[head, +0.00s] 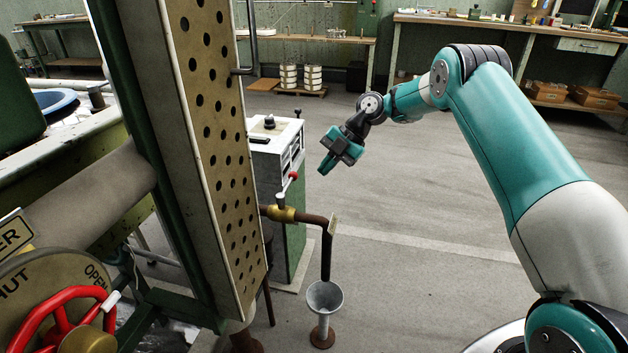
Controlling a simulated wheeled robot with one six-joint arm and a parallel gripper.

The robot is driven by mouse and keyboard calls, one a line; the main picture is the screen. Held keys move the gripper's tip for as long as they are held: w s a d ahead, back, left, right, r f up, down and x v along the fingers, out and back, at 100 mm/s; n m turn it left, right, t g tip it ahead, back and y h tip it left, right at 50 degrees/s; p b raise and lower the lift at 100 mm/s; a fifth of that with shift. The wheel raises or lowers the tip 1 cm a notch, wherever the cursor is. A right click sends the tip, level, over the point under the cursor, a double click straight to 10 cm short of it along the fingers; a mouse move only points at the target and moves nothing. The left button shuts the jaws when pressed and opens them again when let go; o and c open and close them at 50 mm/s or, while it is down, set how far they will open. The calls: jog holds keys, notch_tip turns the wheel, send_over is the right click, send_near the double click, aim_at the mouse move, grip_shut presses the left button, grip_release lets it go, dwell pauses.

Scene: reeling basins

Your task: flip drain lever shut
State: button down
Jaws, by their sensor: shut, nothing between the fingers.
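A lever with a red ball tip (293,175) rises up and to the right from a brass valve (282,214) on a dark drain pipe (312,219). The pipe bends down toward a grey funnel (325,297) near the floor. A small tag (334,225) is at the bend; I cannot read it. My gripper (326,170) is shut and empty, to the right of the red ball and level with it or slightly higher in the picture. It looks apart from the lever.
A perforated panel (212,130) stands close on the left of the valve. A white-topped green cabinet (291,240) is behind it. A red handwheel (65,315) with an OPEN/SHUT plate is at lower left. The floor to the right is clear.

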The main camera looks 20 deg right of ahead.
jog(key=p+v, duration=0.1)
jog(key=v, duration=0.4)
jog(key=shift+w+d+f, duration=0.1)
jog(key=s+a+r+m+h, duration=0.2)
jog(key=s+a+r+m, duration=0.8)
jog(key=s+a+r, duration=0.45)
jog(key=s+m+h, duration=0.2)
jog(key=s+m, duration=0.8)
jog(key=s, duration=1.5)
notch_tip(320, 180, up, 24)
jog(key=p, duration=2.4)
jog(key=shift+r+p, duration=0.2)
jog(key=shift+p, duration=0.15)
